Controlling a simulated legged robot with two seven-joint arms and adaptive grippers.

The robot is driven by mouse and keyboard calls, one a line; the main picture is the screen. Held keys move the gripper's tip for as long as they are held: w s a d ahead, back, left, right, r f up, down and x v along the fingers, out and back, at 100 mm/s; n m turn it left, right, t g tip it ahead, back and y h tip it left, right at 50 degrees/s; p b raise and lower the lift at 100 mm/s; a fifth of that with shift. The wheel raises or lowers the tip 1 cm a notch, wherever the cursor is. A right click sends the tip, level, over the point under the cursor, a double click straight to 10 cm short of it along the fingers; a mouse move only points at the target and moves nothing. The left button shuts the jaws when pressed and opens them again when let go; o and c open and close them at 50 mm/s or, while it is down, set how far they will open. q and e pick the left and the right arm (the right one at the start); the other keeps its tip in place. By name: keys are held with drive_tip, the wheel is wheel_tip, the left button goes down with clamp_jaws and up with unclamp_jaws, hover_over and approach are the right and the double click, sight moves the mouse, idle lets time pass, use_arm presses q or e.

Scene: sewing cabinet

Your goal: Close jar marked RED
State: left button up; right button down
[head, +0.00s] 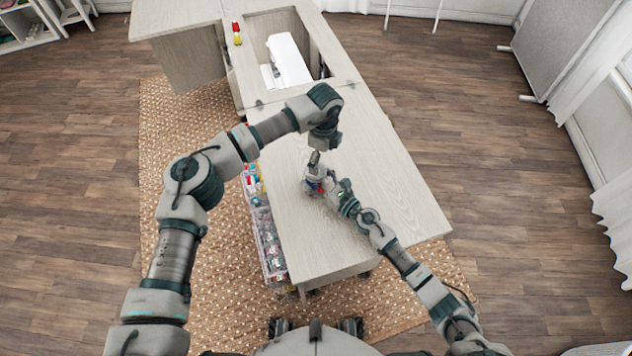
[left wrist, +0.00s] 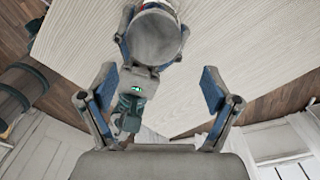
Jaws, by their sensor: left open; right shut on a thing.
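My right gripper (head: 322,184) is shut on a jar, low over the sewing cabinet's table top. In the left wrist view its blue-padded fingers grip both sides of the jar, whose round grey top (left wrist: 155,40) faces the camera. A bit of red and blue shows at the jar's far edge, but no marking is readable. I cannot tell whether the grey disc is a lid seated on the jar. My left gripper (left wrist: 153,92) is open and empty, pointing down above the jar, its fingers apart from it. In the head view the left wrist partly covers this area.
The pale wooden table top (head: 390,200) is clear around the grippers. A white sewing machine (head: 288,58) sits in the cabinet's recess at the back. Small red and yellow items (head: 237,33) stand beside it. Clear bins of coloured supplies (head: 268,235) hang along the left side.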

sight(320, 168)
use_arm(q)
wheel_tip(320, 168, down, 4)
drive_tip(key=shift+a+r, duration=0.15)
use_arm(e)
drive_tip(key=shift+f, duration=0.15)
use_arm(q)
drive_tip(key=shift+a+f, duration=0.15)
drive_tip(key=shift+f, duration=0.4)
use_arm(e)
drive_tip(key=shift+a, duration=0.15)
use_arm(q)
drive_tip(key=shift+w, duration=0.1)
